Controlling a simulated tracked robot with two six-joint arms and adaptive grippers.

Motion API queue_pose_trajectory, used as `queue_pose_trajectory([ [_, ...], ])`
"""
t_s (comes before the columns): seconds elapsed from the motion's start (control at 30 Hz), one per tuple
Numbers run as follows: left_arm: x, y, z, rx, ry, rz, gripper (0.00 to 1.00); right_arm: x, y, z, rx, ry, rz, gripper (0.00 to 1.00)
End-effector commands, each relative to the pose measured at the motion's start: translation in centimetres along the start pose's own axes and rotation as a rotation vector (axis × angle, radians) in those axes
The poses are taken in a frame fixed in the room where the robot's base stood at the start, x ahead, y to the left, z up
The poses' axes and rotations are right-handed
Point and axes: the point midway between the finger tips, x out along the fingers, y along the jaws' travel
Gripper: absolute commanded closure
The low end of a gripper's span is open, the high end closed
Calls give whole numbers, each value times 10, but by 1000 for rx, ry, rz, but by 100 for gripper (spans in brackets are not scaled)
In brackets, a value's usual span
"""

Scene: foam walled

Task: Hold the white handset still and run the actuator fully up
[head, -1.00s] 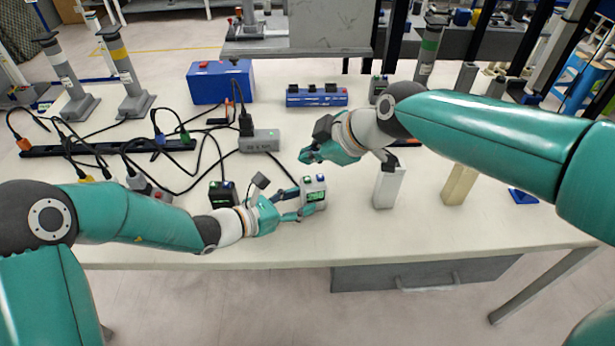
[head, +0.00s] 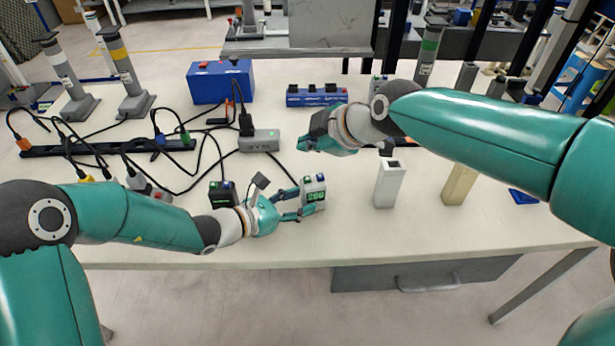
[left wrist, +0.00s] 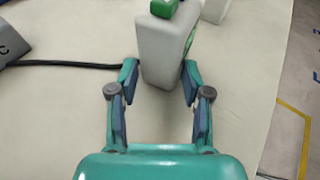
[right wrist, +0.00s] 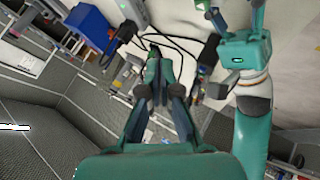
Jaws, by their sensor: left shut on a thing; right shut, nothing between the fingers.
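The white handset (head: 314,196) stands upright near the table's front, its small green display facing forward and coloured buttons on top. My left gripper (head: 298,208) is shut around its lower body. In the left wrist view the handset (left wrist: 162,48) sits between the two fingers, with a green button (left wrist: 164,8) on top. My right gripper (head: 303,144) is shut and empty, above and behind the handset, apart from it. Its closed fingers also show in the right wrist view (right wrist: 158,78). Grey columns with a yellow band (head: 117,54) and a green band (head: 430,45) stand farther back.
A dark handset (head: 222,194) stands left of the white one. A grey box (head: 259,141) and a black socket strip (head: 90,147) with loose cables lie behind. A blue case (head: 220,82) is at the back. White (head: 388,187) and cream (head: 458,185) blocks stand right.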

Motion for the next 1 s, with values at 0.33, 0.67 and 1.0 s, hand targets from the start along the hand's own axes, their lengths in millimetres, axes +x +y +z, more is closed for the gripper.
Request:
queue_pose_trajectory([
  [0.33,0,0,-1,-2,3,0,71,32,-24,24,2,-1,-4,100],
  [0.67,0,0,-1,-2,3,0,71,43,-32,32,1,0,-1,100],
  [1.0,0,0,-1,-2,3,0,71,43,-32,32,1,0,-1,100],
])
